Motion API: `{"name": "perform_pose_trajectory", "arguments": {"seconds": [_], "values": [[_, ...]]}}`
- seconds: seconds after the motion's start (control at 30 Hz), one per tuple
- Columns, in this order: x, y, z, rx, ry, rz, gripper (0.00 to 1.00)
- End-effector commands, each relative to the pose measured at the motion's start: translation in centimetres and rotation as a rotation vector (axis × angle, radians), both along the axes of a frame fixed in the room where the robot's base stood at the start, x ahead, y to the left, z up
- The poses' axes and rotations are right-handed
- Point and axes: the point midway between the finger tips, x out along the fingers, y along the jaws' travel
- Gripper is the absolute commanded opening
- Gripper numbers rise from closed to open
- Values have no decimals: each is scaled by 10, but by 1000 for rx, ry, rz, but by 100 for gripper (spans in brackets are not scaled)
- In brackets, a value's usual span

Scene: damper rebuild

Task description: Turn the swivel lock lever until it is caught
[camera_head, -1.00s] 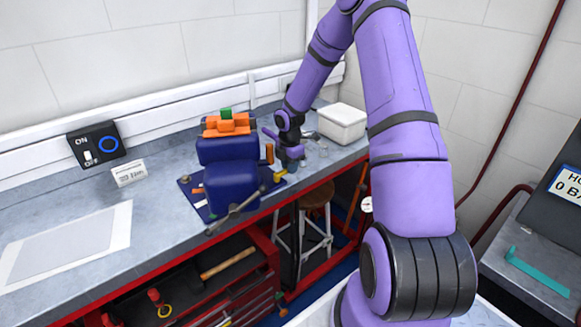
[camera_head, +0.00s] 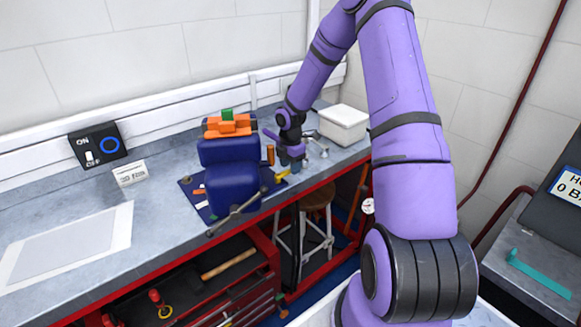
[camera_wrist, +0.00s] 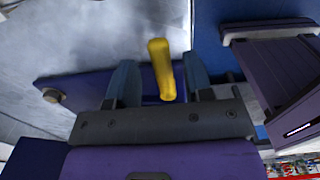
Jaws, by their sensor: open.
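The blue vise (camera_head: 230,186) stands on the bench on its dark blue base plate (camera_head: 190,187). A short yellow lever (camera_head: 283,175), which looks like the swivel lock lever, shows at the right of the base. In the wrist view the yellow lever (camera_wrist: 161,70) lies between the two dark fingers of my gripper (camera_wrist: 160,82). The fingers are apart, with a visible gap on each side of it. In the head view my gripper (camera_head: 291,158) is low beside the vise's right side. Whether the lever is caught cannot be told.
Orange parts and a green block (camera_head: 227,123) sit on top of the vise. The vise's long handle bar (camera_head: 236,213) juts out over the bench front. A white box (camera_head: 343,125) stands behind my gripper at the right. The bench's left side is mostly clear.

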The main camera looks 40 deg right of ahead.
Motion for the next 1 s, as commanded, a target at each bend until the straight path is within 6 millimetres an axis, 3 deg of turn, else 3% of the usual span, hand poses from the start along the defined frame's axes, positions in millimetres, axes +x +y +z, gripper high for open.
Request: {"name": "perform_pose_trajectory", "arguments": {"seconds": [0.5, 0.7, 1.0], "values": [[1, -1, 87, -2, -3, 1, 47], [0, -1, 99, -1, -2, 1, 47], [0, 0, 100, -1, -1, 1, 47]]}}
